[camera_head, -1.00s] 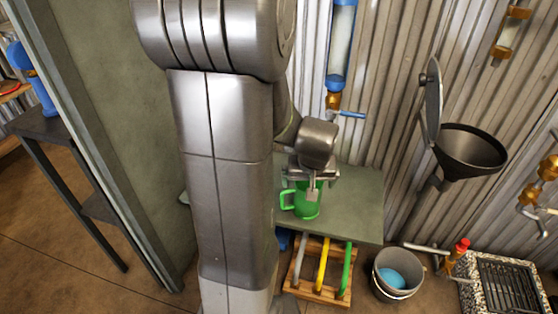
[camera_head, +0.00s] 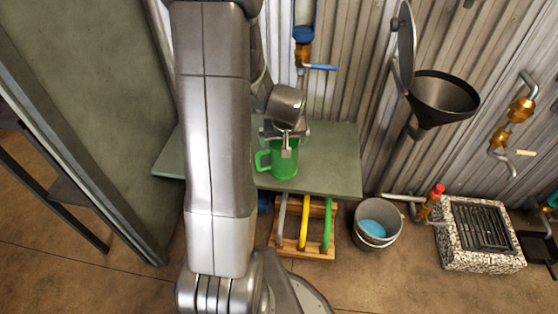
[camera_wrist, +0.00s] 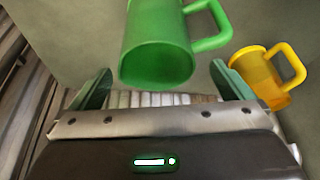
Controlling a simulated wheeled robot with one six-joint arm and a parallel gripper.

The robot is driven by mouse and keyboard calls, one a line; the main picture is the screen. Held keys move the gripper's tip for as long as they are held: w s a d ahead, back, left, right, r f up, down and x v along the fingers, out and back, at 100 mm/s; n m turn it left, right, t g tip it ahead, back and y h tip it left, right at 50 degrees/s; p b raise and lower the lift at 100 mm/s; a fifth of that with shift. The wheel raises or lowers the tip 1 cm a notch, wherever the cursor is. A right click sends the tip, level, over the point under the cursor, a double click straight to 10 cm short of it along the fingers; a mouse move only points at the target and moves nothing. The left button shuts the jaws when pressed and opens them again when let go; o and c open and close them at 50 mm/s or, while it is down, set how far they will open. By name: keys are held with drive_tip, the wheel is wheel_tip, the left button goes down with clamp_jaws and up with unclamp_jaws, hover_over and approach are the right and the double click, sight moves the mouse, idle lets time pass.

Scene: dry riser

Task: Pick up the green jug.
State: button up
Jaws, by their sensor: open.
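The green jug (camera_head: 284,165) stands on a grey-green table (camera_head: 335,165), its handle to the left in the head view. My gripper (camera_head: 287,148) is over the jug, with a fingertip in front of its upper part. In the wrist view the green jug (camera_wrist: 158,45) fills the upper middle, its rim towards the camera and its handle to the right. My gripper (camera_wrist: 161,72) is open there, one finger to each side of the jug, with gaps visible. I cannot tell how far the fingers reach down beside it.
A yellow jug (camera_wrist: 265,75) is to the right in the wrist view; my arm probably hides it in the head view. A wooden rack (camera_head: 303,240) with coloured hoops and a bucket (camera_head: 377,222) stand below. A corrugated wall (camera_head: 350,80) rises behind; a black funnel (camera_head: 440,95) is right.

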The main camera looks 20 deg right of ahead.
drive_tip(key=x, duration=0.4)
drive_tip(key=shift+w+d+b, duration=0.25)
drive_tip(key=shift+b, duration=0.15)
drive_tip(key=c, duration=1.4)
